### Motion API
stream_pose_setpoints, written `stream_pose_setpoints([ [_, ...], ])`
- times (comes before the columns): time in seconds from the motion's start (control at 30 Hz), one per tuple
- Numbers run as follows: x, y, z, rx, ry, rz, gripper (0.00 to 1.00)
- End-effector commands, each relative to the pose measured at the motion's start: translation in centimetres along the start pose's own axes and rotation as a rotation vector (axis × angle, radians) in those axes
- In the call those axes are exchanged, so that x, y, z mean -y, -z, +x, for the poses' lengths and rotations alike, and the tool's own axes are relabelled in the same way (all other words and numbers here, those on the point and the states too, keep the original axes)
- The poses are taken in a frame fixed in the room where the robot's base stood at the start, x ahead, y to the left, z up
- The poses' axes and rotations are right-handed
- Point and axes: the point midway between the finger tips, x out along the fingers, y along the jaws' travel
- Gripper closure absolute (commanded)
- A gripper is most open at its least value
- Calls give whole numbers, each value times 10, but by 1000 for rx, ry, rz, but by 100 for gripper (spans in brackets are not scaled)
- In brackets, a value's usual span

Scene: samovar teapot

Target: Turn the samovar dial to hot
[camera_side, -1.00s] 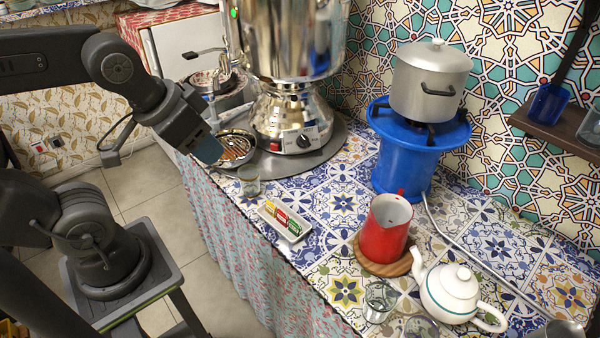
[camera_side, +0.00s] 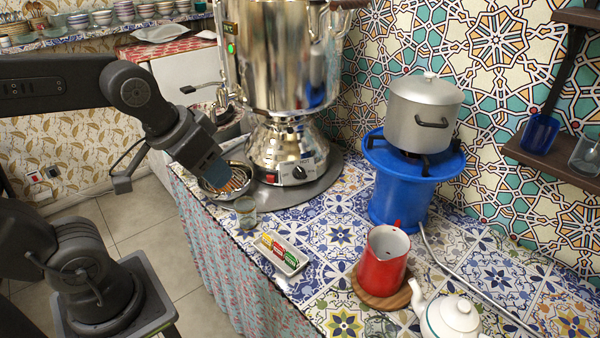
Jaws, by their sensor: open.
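The silver samovar (camera_side: 276,60) stands at the back of the tiled counter on a round grey tray (camera_side: 318,182). Its black dial (camera_side: 299,172) is on the front of the base, right of a red switch (camera_side: 270,178). The dial's setting is too small to read. A green light (camera_side: 230,47) glows on the upper body. My gripper (camera_side: 217,173) points down to the right, over the round drip dish (camera_side: 240,180), left of the dial and apart from it.
A small glass (camera_side: 245,212) stands just below my gripper. A white dish of colored packets (camera_side: 281,254), a red pitcher (camera_side: 382,262), a white teapot (camera_side: 451,318) and a blue stove (camera_side: 402,190) with a pot (camera_side: 424,110) stand further right. The samovar tap (camera_side: 205,88) juts left above my gripper.

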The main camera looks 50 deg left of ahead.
Motion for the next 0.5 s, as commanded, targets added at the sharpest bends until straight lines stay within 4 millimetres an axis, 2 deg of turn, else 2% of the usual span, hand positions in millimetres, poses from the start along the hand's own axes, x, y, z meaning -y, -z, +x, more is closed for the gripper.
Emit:
stream_pose_setpoints([
  [0.17, 8, 61, 27, 35, -11, -218, 58],
  [0.27, 18, 96, 50, 47, -17, -356, 58],
  [0.37, 32, 128, 78, 59, -19, -496, 58],
  [0.5, 57, 166, 126, 72, -17, -696, 58],
])
